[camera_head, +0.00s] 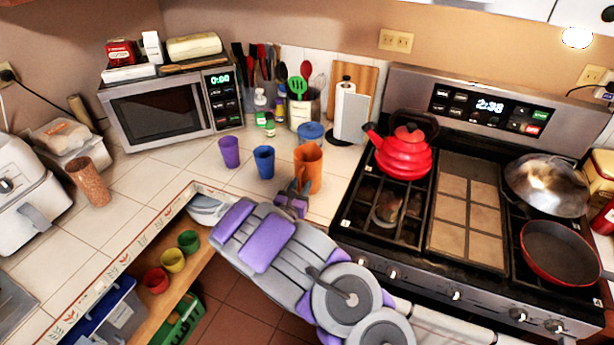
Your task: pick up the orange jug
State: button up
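The orange jug (309,163) stands upright on the white tiled counter, left of the stove. My gripper (299,187) is at the jug's near side, and its fingertips overlap the lower left of the jug in the picture. I cannot tell whether they touch it. The fingers are small and partly merged with the jug here, so I cannot tell whether they are open or shut. The jug's lower left part is hidden behind them.
A blue cup (264,162) and a purple cup (229,152) stand left of the jug. A blue container (310,133) and a paper towel roll (349,115) stand behind it. The stove (466,210) with a red kettle (404,152) is close on the right.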

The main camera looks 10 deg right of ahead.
jog(key=shift+a, duration=0.2)
grip_shut()
jog(key=shift+r, duration=0.1)
